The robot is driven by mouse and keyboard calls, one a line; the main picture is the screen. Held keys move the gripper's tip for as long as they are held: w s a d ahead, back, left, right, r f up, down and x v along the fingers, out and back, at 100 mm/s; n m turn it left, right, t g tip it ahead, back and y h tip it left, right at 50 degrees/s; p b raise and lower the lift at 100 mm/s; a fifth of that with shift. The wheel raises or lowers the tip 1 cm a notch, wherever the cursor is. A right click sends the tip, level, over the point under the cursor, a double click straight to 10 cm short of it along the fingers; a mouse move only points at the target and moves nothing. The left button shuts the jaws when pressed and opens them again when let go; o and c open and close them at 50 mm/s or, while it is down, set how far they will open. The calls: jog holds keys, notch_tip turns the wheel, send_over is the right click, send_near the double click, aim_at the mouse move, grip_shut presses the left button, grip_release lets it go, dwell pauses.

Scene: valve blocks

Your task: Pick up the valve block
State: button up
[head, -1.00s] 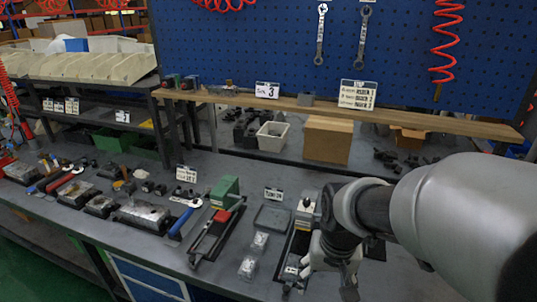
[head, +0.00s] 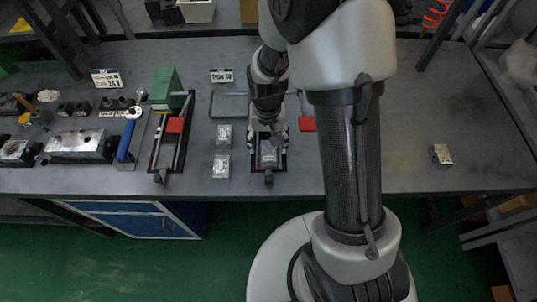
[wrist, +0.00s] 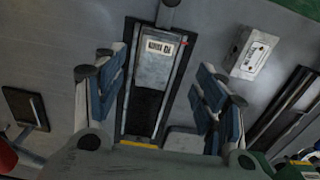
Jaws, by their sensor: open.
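A silver valve block (head: 269,156) sits in a narrow black fixture (head: 256,174) near the front edge of the bench. In the wrist view it is a grey block (wrist: 154,78) with a white label, lying in the dark fixture between my fingers. My gripper (head: 267,137) is over the fixture, pointing down. In the wrist view my gripper (wrist: 162,92) is open, with a blue-padded finger on each side of the block and gaps between. Whether the fingertips are level with the block is unclear.
Two similar small blocks (head: 224,134) (head: 221,166) lie left of the fixture. A clamp fixture with a red part (head: 175,125) and a green block (head: 164,88) stand further left. Another small block (head: 441,155) lies on the right, where the bench is mostly clear.

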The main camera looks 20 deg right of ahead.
aim_at(269, 155)
jog(key=shift+s+d+f+b, duration=0.1)
jog(key=shift+f+b, duration=1.3)
jog(key=shift+f, duration=2.2)
jog(key=shift+r, duration=0.1)
jog(key=c, duration=1.5)
jog(key=shift+o, duration=0.2)
jog(key=shift+r, duration=0.1)
